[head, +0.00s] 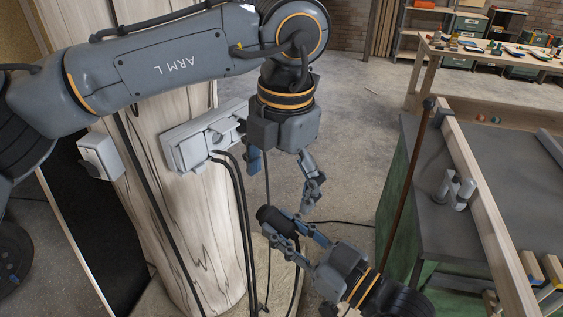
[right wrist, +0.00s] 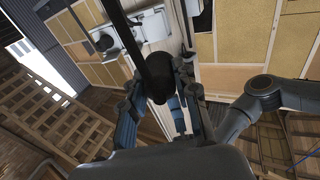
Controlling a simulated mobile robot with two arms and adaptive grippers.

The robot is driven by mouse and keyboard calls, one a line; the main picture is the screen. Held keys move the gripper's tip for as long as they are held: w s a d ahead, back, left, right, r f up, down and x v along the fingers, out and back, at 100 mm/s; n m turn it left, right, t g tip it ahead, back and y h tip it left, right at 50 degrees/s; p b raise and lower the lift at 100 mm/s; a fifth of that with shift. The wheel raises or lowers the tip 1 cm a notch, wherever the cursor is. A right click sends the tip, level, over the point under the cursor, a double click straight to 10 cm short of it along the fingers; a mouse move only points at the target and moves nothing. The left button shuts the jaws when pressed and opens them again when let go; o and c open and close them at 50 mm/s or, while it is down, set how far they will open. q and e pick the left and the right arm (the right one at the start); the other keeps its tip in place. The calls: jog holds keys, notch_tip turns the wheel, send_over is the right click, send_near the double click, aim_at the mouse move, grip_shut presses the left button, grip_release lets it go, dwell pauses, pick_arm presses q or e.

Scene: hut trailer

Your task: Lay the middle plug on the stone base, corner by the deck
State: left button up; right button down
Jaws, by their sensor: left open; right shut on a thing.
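A black plug (head: 271,215) with a black cable is held between the fingers of my right gripper (head: 284,227), in the air beside the pale trunk-like post. In the right wrist view the plug (right wrist: 158,76) sits between the two fingertips, and a thick black cable passes in front of the socket strip. My left gripper (head: 286,178) is open and empty just above the held plug. The grey socket strip (head: 181,150) is fixed to the post, with dark cables hanging from it. A pale base (head: 284,284) shows at the post's foot, partly hidden by cables and my right gripper.
A grey box (head: 100,157) is on the post's left side. A green bench with a grey top (head: 443,222) and a wooden rail stands at right. A wooden worktable (head: 470,62) with tools is behind. Concrete floor (head: 345,130) is clear between.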

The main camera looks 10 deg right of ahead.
aim_at(278, 216)
pick_arm(q)
jog(key=f, duration=0.7)
jog(key=shift+w+a+f, duration=0.15)
jog(key=shift+w+f, duration=0.05)
jog(key=shift+f, duration=0.2)
jog(key=c, duration=1)
pick_arm(e)
jog(key=c, duration=1)
grip_release()
jog(key=shift+o, duration=0.3)
jog(key=shift+f, duration=0.1)
